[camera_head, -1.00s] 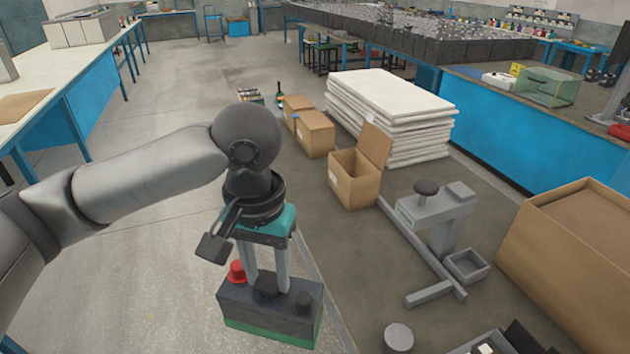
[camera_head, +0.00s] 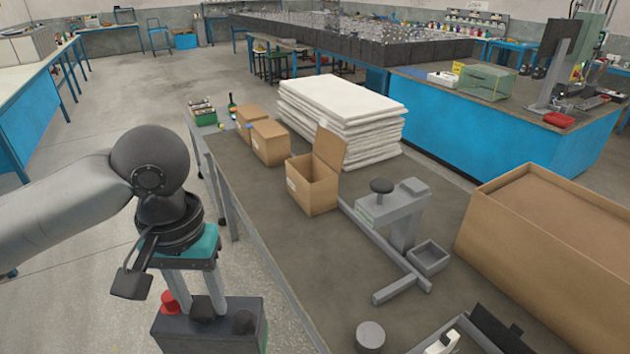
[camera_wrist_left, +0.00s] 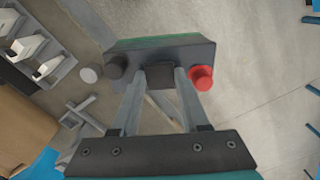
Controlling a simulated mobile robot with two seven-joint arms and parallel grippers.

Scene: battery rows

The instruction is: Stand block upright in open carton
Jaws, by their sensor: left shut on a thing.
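The block (camera_head: 212,335) is a dark grey battery-like box with a red cap and a black cap on top. My left gripper (camera_head: 200,303) is shut on the raised middle part of its top and holds it upright, left of the table's edge in the head view. Its lower part is cut off by the frame. In the left wrist view the block (camera_wrist_left: 195,52) sits between the fingers (camera_wrist_left: 160,77), and a green band shows along its far edge. The open carton (camera_head: 312,192) stands on the table with one flap raised, beyond and right of the gripper. My right gripper is not in view.
Two closed cartons (camera_head: 270,143) and a stack of white sheets (camera_head: 345,115) stand behind the open carton. A grey press-like stand (camera_head: 395,225) is to its right, then a large brown box (camera_head: 545,240). The near left table top (camera_head: 265,205) is clear.

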